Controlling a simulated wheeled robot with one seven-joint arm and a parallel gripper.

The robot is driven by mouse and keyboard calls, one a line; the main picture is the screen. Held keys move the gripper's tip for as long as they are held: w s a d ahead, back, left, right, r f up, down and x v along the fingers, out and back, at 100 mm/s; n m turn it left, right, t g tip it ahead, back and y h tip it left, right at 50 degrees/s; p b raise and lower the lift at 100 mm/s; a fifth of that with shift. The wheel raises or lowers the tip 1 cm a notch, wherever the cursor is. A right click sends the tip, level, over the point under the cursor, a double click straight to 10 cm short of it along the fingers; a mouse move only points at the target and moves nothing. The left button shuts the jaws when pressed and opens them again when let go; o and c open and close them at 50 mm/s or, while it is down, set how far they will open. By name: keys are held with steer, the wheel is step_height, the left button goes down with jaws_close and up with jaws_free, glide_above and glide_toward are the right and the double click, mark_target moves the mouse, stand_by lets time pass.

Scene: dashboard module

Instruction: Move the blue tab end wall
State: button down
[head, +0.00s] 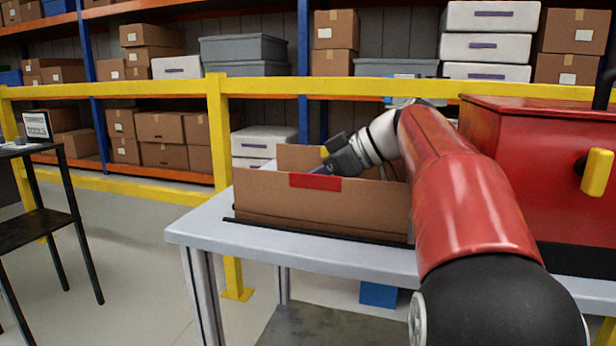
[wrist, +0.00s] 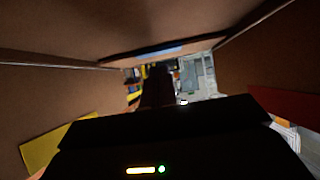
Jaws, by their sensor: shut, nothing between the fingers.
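An open cardboard box stands on the table in the head view. Its near side wall (head: 270,200) bears a red tab (head: 315,181), and its far side wall (head: 300,158) shows behind. The blue tab (wrist: 158,51) lies along the edge of the end wall (wrist: 160,42) in the wrist view. My gripper (wrist: 158,88) is shut and empty, a dark shape below the blue tab in the wrist view. Whether it touches the wall, I cannot tell.
A yellow tab (wrist: 55,145) and the red tab (wrist: 288,104) flank my gripper on the side walls. A red case (head: 540,170) stands to the right on the grey table (head: 205,232). A yellow rail (head: 120,92) and shelves are behind. A dark stand (head: 50,195) is at left.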

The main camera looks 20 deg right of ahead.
step_height(320, 180, up, 20)
steer(key=p, duration=0.8)
